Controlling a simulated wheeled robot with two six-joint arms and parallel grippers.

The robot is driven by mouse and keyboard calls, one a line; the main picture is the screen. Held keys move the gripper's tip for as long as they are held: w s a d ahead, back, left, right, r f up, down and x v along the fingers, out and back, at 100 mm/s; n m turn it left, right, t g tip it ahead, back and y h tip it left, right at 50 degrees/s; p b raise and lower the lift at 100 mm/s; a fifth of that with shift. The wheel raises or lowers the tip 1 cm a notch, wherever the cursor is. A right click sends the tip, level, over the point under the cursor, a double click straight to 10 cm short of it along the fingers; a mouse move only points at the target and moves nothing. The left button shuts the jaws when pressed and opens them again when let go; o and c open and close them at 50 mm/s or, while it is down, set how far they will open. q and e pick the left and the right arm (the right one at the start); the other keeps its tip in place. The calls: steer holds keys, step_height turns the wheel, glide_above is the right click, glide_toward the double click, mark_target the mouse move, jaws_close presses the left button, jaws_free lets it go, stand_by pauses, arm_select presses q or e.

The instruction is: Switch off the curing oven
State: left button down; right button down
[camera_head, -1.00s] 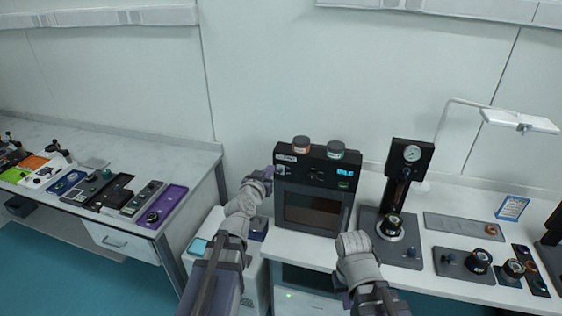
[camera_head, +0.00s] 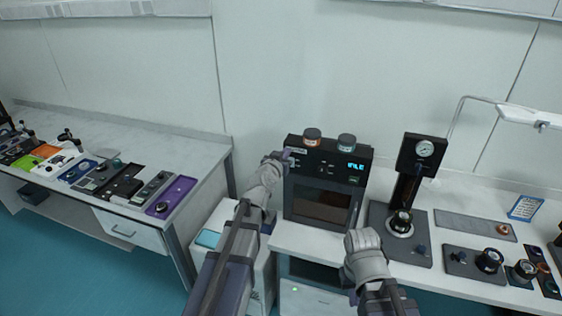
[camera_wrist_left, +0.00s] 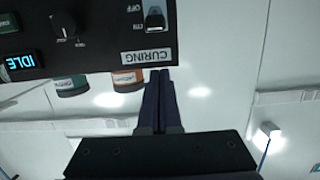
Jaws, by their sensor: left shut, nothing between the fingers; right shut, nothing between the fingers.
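The curing oven (camera_head: 350,206) is a dark box with a window door, on the right-hand bench. In the left wrist view, seen upside down, its panel has a toggle switch (camera_wrist_left: 155,18) with OFF and ON marks beside it, a CURING label (camera_wrist_left: 146,55), a black knob (camera_wrist_left: 66,25) and a blue display (camera_wrist_left: 18,62) reading IDLE. Which way the toggle leans is hard to tell. My left gripper (camera_head: 286,155) is shut and empty at the panel's upper left; its fingertips (camera_wrist_left: 160,72) lie just beyond the label, a short way from the switch. My right gripper's fingers are not visible.
Two lidded jars, orange (camera_head: 312,137) and green (camera_head: 346,141), stand on the oven. A gauge press (camera_head: 415,160) stands to its right. My right arm is in front of the bench. Another bench (camera_head: 200,150) with several devices is at left.

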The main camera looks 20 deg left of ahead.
arm_select(q)
steer(key=w, duration=0.2)
steer(key=shift+w+f, duration=0.3)
steer(key=shift+w, duration=0.05)
steer(key=f+b, duration=0.1)
steer(key=s+f+b, duration=0.1)
steer(key=shift+f+b, duration=0.2)
steer(key=shift+b, duration=0.15)
steer(key=shift+s+f+b, duration=0.45)
steer(key=shift+f+b, duration=0.05)
steer(key=shift+s+f, duration=0.25)
steer(key=shift+s+f+b, duration=0.1)
steer(key=shift+f+b, duration=0.05)
steer(key=shift+b, duration=0.25)
steer(key=shift+s+f+b, duration=0.2)
steer(key=shift+f+b, duration=0.3)
steer(key=shift+s+f+b, duration=0.15)
steer(key=shift+f+b, duration=0.3)
steer(key=shift+s+r, duration=0.1)
steer(key=shift+r, duration=0.05)
